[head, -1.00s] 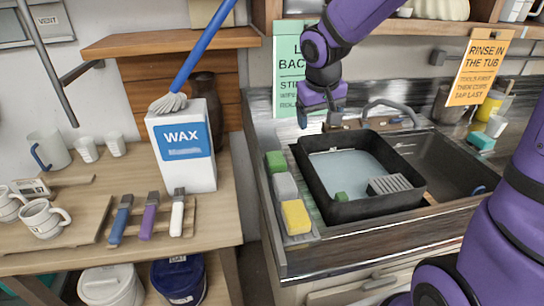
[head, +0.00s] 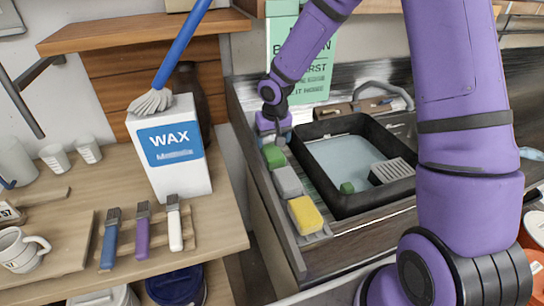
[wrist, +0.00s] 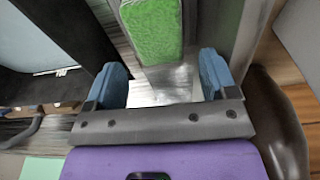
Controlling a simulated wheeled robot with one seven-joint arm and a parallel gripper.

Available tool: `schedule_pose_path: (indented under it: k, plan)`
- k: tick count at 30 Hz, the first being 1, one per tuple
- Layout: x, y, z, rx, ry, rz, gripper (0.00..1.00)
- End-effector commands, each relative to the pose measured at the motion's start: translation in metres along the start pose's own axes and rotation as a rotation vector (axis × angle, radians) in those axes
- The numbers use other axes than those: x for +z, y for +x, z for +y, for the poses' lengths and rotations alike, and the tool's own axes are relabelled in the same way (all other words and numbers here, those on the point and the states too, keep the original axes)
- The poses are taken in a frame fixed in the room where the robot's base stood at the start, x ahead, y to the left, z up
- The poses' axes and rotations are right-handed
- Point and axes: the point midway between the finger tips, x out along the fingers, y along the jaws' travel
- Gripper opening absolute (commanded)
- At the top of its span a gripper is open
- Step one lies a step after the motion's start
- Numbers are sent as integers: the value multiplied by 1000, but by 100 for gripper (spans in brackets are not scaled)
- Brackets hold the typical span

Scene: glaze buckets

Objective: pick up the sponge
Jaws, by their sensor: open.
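A row of three blocks lies on the left ledge of the sink: a green block (head: 273,156), a grey block (head: 287,181) and a yellow block (head: 305,214). Any of them could be the sponge. The green one has a rough surface in the wrist view (wrist: 152,28). A small green piece (head: 347,188) also sits in the black tub. My gripper (wrist: 162,82) is open and empty, its two blue fingers apart. The green block is just beyond the fingertips, roughly between them. In the head view my gripper (head: 277,137) is just behind the green block, its fingertips partly hidden.
The black tub (head: 335,213) of pale water stands right of the blocks, with a grey ribbed piece (head: 391,171) at its right side. A faucet (head: 375,86) is behind the tub.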

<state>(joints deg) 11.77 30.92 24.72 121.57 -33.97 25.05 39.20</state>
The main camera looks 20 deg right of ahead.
Motion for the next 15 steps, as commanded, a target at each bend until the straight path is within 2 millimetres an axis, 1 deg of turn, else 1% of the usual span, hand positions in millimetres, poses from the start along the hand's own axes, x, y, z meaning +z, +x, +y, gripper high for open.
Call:
schedule_pose_path:
  k: [1, 3, 8, 15]
  plan:
    - [0, 6, 0, 0, -1, -1, 79]
    - [0, 12, 0, 1, 0, -1, 79]
    - [0, 20, 1, 0, 1, 0, 79]
    - [0, 53, 3, 0, -1, -2, 79]
